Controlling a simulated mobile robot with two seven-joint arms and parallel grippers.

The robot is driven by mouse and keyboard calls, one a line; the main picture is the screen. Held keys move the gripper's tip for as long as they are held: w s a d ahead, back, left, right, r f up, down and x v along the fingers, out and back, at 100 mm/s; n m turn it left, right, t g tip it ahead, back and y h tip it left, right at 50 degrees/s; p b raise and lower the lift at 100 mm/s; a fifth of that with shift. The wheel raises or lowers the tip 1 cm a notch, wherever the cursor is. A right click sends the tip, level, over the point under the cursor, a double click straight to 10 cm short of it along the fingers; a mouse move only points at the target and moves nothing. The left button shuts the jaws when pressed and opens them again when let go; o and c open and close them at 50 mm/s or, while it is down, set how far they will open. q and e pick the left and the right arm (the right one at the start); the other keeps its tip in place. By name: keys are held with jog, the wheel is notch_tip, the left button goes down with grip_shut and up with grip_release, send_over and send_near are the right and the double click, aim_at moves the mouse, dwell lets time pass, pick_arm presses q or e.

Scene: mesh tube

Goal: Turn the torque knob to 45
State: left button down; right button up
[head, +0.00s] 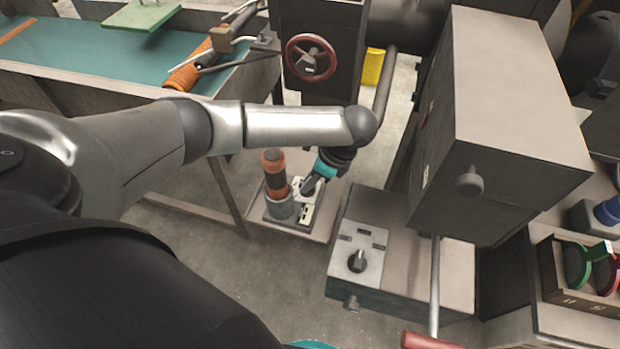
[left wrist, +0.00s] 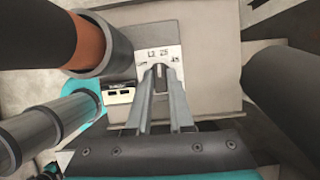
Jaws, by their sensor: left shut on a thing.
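The torque knob is mostly hidden between the fingers of my left gripper (head: 309,188). It sits on a light dial plate (left wrist: 170,50) marked 1.2, 2.5 and 45 or 4.5, seen in the left wrist view. My left gripper (left wrist: 160,72) is shut on the knob, with its fingers pointing up the picture at the numbers. The knob's exact setting is hidden. In the head view the dial plate (head: 306,213) shows on a small base below the gripper. My right gripper is not in view.
An orange and black handle (head: 274,175) stands in a grey cup (head: 280,207) close left of my left gripper, also in the left wrist view (left wrist: 92,45). A grey machine with a black knob (head: 357,260) and a long lever (head: 435,290) stands to the right. A red handwheel (head: 311,57) is behind.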

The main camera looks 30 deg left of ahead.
pick_arm(q)
jog(key=shift+s+r+m+p, duration=0.15)
jog(key=shift+m+p, duration=0.25)
jog(key=shift+p, duration=0.4)
jog(key=m+t+p, duration=0.1)
jog(key=m+p, duration=0.2)
jog(key=p, duration=0.1)
jog(key=m+t+p, duration=0.1)
jog(key=m+p, duration=0.2)
jog(key=p, duration=0.1)
jog(key=shift+s+m+t+h, duration=0.15)
jog(key=shift+m+t+h, duration=0.15)
jog(key=shift+t, duration=0.1)
jog(key=shift+m+t+h+p, duration=0.55)
jog(key=shift+m+p, duration=0.8)
jog(key=shift+m, duration=0.75)
jog(key=c, duration=0.8)
grip_release()
jog(key=shift+a, duration=0.1)
jog(key=p+v, duration=0.3)
jog(key=v, duration=1.2)
jog(key=shift+s, duration=0.15)
